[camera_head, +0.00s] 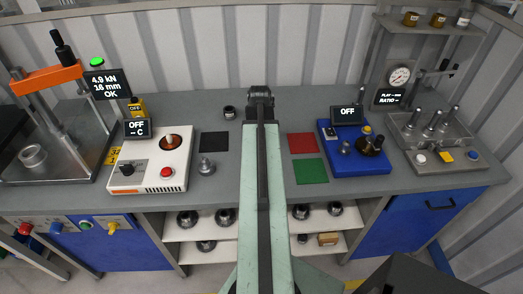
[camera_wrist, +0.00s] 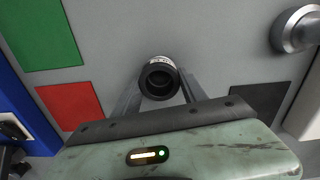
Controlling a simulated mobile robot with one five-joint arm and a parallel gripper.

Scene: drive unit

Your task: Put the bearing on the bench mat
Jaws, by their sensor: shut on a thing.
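My gripper (camera_wrist: 160,90) is shut on a dark, round, hollow piece with a pale band (camera_wrist: 158,79), seemingly the bearing. One finger lies on each side of it. Whether it touches the bench is hard to tell. In the head view my gripper (camera_head: 260,95) is over the back middle of the bench, and the held piece is hidden there. Three flat squares lie on the bench: a dark mat (camera_head: 214,142) left of my arm, and a red mat (camera_head: 302,143) and a green mat (camera_head: 311,171) right of it. All three also show in the wrist view, bare.
A small dark ring-like piece (camera_head: 229,112) stands behind the dark mat. A silver stepped part (camera_head: 206,166) stands before it. A white heater-like unit (camera_head: 151,162) is at left, a blue fixture (camera_head: 354,149) at right. Shelves below hold several round parts.

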